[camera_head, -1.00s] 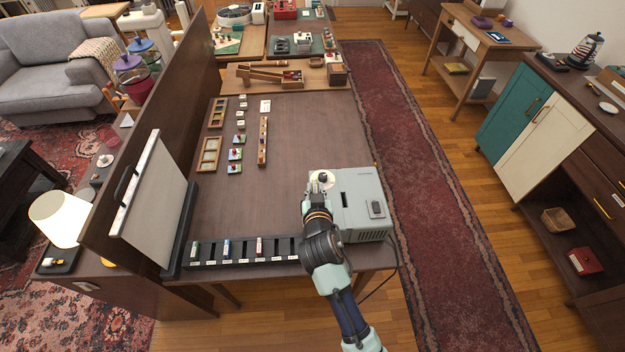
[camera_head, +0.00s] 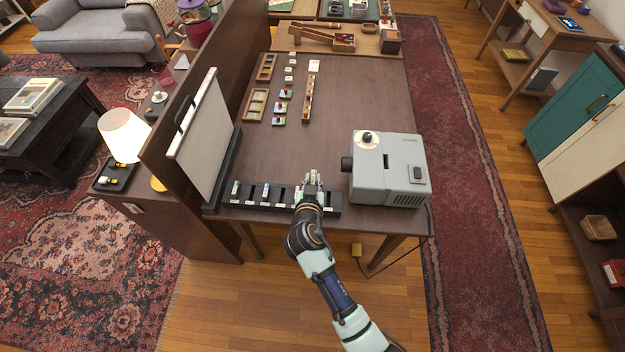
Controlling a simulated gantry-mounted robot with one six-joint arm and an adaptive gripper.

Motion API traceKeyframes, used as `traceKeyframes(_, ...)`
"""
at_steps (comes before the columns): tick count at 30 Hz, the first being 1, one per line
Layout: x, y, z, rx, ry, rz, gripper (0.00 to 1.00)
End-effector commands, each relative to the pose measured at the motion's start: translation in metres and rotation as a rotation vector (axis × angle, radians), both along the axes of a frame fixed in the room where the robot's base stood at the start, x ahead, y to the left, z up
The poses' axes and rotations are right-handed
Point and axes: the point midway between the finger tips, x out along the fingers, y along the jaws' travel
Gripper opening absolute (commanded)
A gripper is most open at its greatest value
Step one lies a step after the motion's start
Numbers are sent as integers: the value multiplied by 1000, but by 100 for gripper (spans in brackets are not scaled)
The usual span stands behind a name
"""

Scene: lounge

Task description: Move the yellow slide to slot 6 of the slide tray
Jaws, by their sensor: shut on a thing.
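The black slide tray (camera_head: 328,208) lies along the near edge of the table, with a row of slots and pale labels on its front. Upright slides stand in its left part: one at the left end (camera_head: 235,188), one further right (camera_head: 265,191) and one near the middle (camera_head: 296,195). My gripper (camera_head: 313,178) is over the right part of the tray, pointing down the table. It is shut on a small slide between its fingertips. The held slide's colour is too small to make out, and my wrist hides some slots below it.
A grey-green projector (camera_head: 385,175) with a round knob stands right of the tray. A white screen (camera_head: 200,140) stands at the left. Wooden frames (camera_head: 256,105), small coloured blocks (camera_head: 280,108) and a narrow wooden rack (camera_head: 307,100) lie further back. The middle of the table is clear.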

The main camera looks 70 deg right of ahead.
Motion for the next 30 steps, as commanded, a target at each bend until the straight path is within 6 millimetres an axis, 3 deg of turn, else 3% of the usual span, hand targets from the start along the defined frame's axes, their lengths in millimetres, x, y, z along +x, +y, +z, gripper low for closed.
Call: traceKeyframes(30,0,0,-53,0,1,0,0)
